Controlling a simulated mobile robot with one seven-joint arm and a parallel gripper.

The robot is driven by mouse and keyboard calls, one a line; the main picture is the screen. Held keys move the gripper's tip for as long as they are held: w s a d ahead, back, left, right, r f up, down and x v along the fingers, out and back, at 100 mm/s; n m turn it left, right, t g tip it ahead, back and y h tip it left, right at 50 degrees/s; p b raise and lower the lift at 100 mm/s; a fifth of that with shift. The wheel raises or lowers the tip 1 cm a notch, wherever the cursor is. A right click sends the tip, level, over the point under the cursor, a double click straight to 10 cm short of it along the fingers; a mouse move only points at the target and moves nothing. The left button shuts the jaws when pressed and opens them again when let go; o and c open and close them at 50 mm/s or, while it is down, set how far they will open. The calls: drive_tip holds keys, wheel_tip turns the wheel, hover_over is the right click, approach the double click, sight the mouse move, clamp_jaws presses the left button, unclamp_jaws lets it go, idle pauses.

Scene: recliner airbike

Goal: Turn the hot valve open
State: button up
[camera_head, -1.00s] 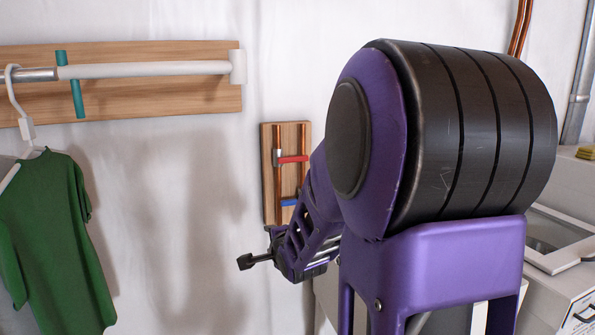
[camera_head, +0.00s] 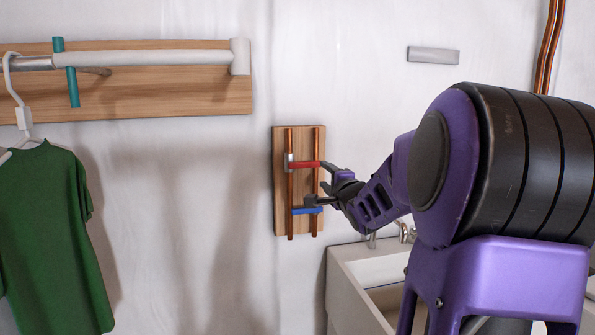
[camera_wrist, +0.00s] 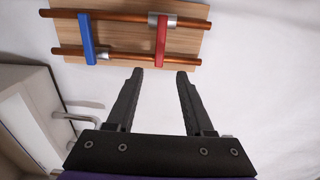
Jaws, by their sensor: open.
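The red hot valve handle (camera_head: 306,165) sits across the upper part of two copper pipes on a wooden wall board (camera_head: 281,205). The blue valve handle (camera_head: 312,210) sits lower on the same board. In the wrist view, the red handle (camera_wrist: 161,42) is upright in the picture, just beyond my fingertips and in line with the gap between them. The blue handle (camera_wrist: 87,38) is to its left. My gripper (camera_head: 319,186) is open and empty in front of the board's right side. Both its fingers (camera_wrist: 160,72) show in the wrist view, apart from the red handle.
A white sink (camera_head: 345,290) with a metal faucet (camera_head: 403,231) stands below and right of the board. A rail (camera_head: 150,59) with a hanging green shirt (camera_head: 55,235) is at the left. The wall between shirt and board is bare.

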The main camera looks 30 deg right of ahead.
sight(312, 165)
drive_tip(key=b+x, duration=0.1)
drive_tip(key=x, duration=1)
drive_tip(key=shift+d, duration=0.1)
clamp_jaws()
idle(1.1)
